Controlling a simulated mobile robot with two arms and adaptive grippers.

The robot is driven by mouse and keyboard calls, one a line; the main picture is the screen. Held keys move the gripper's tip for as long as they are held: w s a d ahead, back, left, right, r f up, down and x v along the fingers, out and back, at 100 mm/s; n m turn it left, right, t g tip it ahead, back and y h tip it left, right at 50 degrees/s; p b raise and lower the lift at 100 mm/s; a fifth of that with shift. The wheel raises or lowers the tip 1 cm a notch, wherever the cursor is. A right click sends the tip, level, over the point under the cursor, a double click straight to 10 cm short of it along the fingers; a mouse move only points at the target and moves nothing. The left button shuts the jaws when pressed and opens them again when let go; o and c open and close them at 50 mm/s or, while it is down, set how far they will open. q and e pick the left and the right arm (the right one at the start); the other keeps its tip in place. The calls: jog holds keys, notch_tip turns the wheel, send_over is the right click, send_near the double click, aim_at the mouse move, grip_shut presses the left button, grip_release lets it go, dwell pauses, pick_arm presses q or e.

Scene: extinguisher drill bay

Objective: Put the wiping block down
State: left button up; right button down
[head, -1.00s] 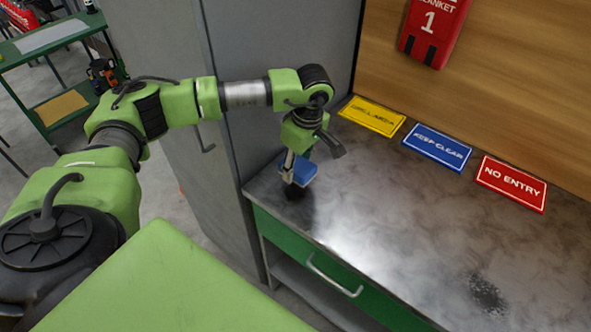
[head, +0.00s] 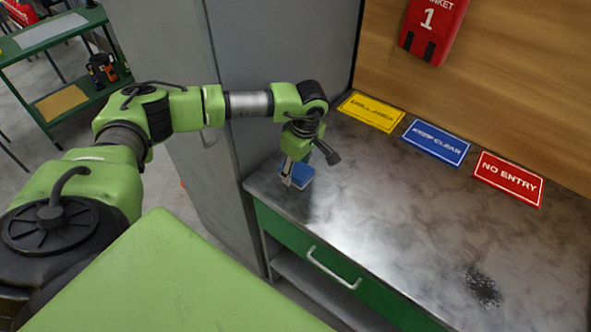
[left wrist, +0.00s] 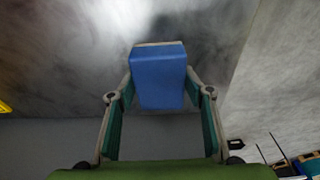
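The wiping block (head: 302,174) is blue with a pale layer on one face. It is at the left end of the dark metal bench top (head: 400,215), on or very close to the surface; I cannot tell if it touches. My left gripper (head: 295,178) points down over it. In the left wrist view the block (left wrist: 158,78) sits between the two fingertips of the left gripper (left wrist: 159,80), which press against its sides. My right gripper is not in view.
Yellow (head: 371,113), blue (head: 436,142) and red (head: 508,179) signs lie along the back of the bench. A dark speckled patch (head: 484,287) marks the near right. A grey cabinet (head: 285,50) stands left of the bench. The middle is clear.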

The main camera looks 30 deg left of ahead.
aim_at(301, 170)
pick_arm(q)
jog(key=shift+f, duration=0.35)
jog(key=shift+s, duration=0.1)
jog(key=shift+r+p, duration=0.55)
jog(key=shift+w+d+r+b, duration=0.15)
jog(key=shift+w+r+b, duration=0.05)
jog(key=shift+r+b, duration=0.2)
jog(key=shift+s+d+r+b, duration=0.1)
jog(key=shift+d+r+b, duration=0.3)
jog(key=shift+r, duration=1.45)
jog(key=shift+d+r+b, duration=0.15)
jog(key=shift+r+b, duration=0.4)
jog(key=shift+r, duration=1.3)
jog(key=shift+s+d+r+b, duration=0.1)
jog(key=shift+d+r+b, duration=0.3)
jog(key=shift+r, duration=1.45)
jog(key=shift+a, duration=0.2)
